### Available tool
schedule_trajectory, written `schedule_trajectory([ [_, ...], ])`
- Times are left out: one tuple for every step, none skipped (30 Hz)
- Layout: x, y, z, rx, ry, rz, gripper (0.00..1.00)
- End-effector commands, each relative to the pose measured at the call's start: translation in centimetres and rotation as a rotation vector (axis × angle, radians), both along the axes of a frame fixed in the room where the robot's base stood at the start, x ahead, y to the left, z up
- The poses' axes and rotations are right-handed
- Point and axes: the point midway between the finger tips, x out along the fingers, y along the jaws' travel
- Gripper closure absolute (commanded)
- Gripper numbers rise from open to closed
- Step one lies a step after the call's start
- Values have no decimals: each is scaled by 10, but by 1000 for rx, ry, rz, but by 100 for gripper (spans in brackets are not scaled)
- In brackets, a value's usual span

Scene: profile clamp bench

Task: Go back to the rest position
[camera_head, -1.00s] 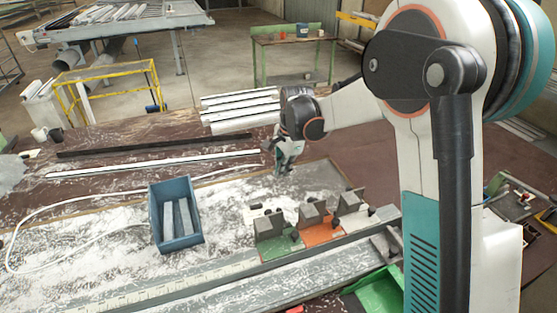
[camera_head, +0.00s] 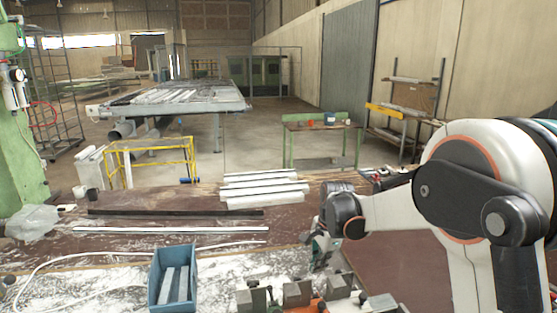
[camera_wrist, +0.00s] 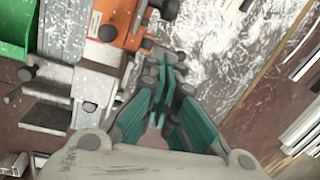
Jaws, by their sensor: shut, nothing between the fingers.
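My gripper (camera_head: 318,258) is shut and empty, with teal fingers pointing down over the bench (camera_head: 110,262). In the head view it hangs just behind the row of clamps (camera_head: 297,294), to the right of the blue bin (camera_head: 172,275). In the wrist view the fingertips (camera_wrist: 165,72) meet in front of the whitened bench top. The fingertips look clear of the clamps. My arm bends in from the right.
The blue bin holds grey profile pieces. White profiles (camera_head: 262,188), a dark bar (camera_head: 175,212) and a long white strip (camera_head: 170,229) lie further back on the bench. A green part (camera_wrist: 15,30) shows in the wrist view. Behind stand a yellow frame (camera_head: 150,148) and a green table (camera_head: 322,128).

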Motion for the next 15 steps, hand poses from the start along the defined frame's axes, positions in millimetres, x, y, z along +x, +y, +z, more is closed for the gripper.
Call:
schedule_trajectory([
  [-3, -1, 3, -1, -6, 9, 100],
  [-4, -1, 5, -2, -10, 15, 100],
  [-6, -2, 7, -4, -14, 23, 100],
  [-8, -3, 9, -5, -17, 30, 100],
  [-9, -3, 11, -6, -22, 36, 100],
  [-11, -4, 13, -8, -26, 45, 100],
  [-13, -5, 15, -9, -32, 53, 100],
  [-14, -6, 17, -11, -36, 59, 100],
  [-17, -7, 20, -13, -42, 69, 100],
  [-19, -8, 22, -15, -48, 79, 100],
  [-21, -9, 25, -17, -53, 87, 100],
  [-24, -10, 28, -19, -60, 99, 100],
  [-27, -11, 30, -22, -65, 111, 100],
  [-30, -12, 33, -24, -72, 121, 100],
  [-33, -13, 37, -27, -82, 136, 100],
])
